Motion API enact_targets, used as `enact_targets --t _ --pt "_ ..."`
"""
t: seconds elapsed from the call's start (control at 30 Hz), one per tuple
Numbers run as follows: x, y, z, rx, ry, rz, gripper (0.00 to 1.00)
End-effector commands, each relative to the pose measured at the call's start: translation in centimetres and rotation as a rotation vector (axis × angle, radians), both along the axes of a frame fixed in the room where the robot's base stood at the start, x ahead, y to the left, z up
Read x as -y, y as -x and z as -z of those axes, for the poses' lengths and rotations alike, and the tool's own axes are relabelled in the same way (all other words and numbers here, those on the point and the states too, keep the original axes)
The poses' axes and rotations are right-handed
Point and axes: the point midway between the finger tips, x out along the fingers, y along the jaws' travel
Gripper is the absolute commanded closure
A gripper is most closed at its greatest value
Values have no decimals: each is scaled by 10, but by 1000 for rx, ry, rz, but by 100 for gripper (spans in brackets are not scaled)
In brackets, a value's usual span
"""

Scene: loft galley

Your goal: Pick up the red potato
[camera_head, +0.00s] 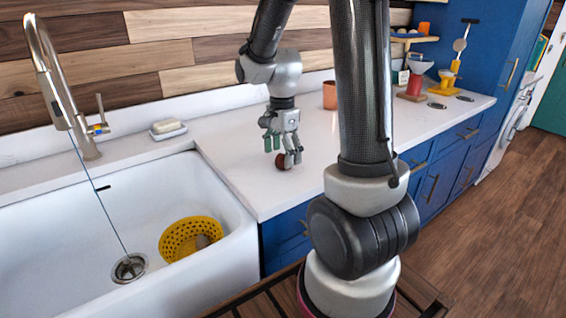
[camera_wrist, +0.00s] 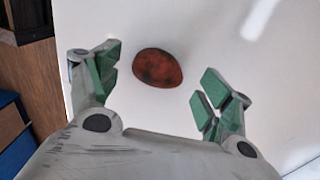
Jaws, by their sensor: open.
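The red potato (camera_head: 281,161) lies on the white countertop (camera_head: 240,186), partly hidden by a finger in the head view. In the wrist view the potato (camera_wrist: 158,68) is dark red with blackish patches and lies just beyond the fingertips, between their lines and nearer the left one. My gripper (camera_head: 281,150) is above the counter, pointing down at the potato. In the wrist view my gripper (camera_wrist: 157,90) has its green-padded fingers spread wide, with nothing held between them.
A white sink (camera_head: 232,222) with a yellow colander (camera_head: 180,240) in it is left of the potato. A soap dish (camera_head: 168,131) stands behind the sink, near the faucet (camera_head: 70,115). A copper cup (camera_head: 330,95) stands behind my gripper. Counter around the potato is clear.

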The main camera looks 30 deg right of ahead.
Motion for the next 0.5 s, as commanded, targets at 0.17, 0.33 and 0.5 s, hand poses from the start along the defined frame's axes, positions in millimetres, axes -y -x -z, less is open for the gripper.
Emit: enact_targets --t 0.17,0.33,0.5 --pt "0 1 15 0 0 0 21" --pt "0 1 16 1 0 0 21" --pt "0 1 16 0 0 0 46"
